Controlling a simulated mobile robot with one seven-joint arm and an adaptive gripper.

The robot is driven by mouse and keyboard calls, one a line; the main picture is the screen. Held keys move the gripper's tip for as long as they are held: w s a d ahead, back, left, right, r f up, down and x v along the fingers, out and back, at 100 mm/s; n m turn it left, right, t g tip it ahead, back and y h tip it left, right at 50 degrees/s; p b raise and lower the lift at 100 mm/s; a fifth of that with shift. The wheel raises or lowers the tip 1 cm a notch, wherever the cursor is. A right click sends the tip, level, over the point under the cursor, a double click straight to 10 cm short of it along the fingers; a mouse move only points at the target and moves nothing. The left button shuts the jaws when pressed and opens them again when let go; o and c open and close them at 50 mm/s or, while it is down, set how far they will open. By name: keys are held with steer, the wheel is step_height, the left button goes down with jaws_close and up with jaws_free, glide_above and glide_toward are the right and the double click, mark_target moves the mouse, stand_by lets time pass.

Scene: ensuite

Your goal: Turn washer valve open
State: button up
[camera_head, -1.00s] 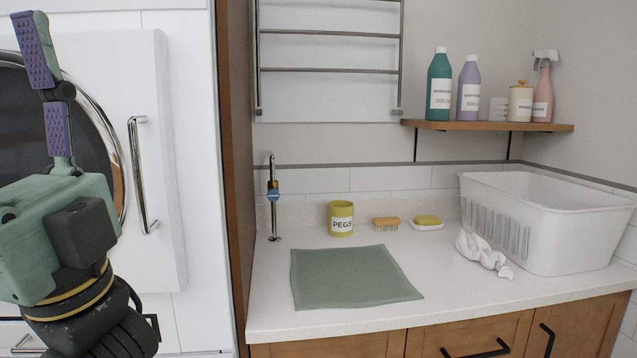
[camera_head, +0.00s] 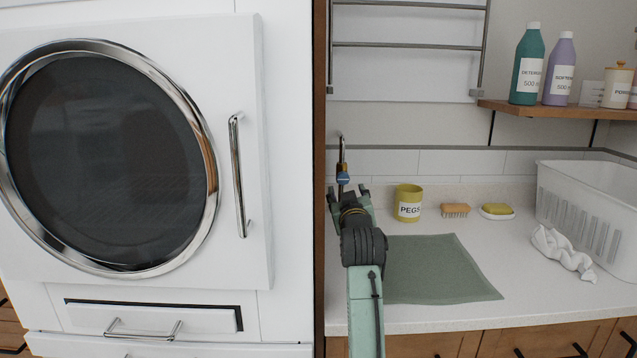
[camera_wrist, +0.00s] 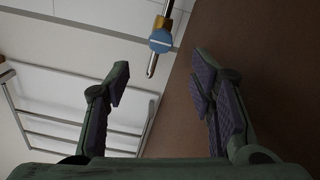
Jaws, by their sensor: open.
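The washer valve is a thin metal pipe with a brass body and a blue handle (camera_head: 342,178), upright at the back left of the counter. In the wrist view the blue valve handle (camera_wrist: 161,41) shows ahead, above the space between my fingers. My gripper (camera_head: 348,191) is just in front of the valve in the head view, and my arm hides the pipe's lower part. In the wrist view my gripper (camera_wrist: 160,85) is open and empty, its purple-padded fingers apart. The handle appears beyond the fingertips, with no contact visible.
A wooden side panel (camera_head: 319,130) stands close left of the valve. The washer (camera_head: 262,150) is further left. A yellow peg cup (camera_head: 409,203), brush (camera_head: 455,210), soap dish (camera_head: 496,212) and green cloth (camera_head: 440,270) lie to the right. A towel rack (camera_head: 405,45) hangs above.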

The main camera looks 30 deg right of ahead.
mark_target(343, 180)
steer(key=p+x, duration=0.3)
steer(key=x, duration=0.6)
steer(key=shift+w+p, duration=0.1)
steer(key=shift+p, duration=0.2)
steer(key=shift+x, duration=0.8)
steer(key=shift+c, duration=0.5)
steer(key=c, duration=1.1)
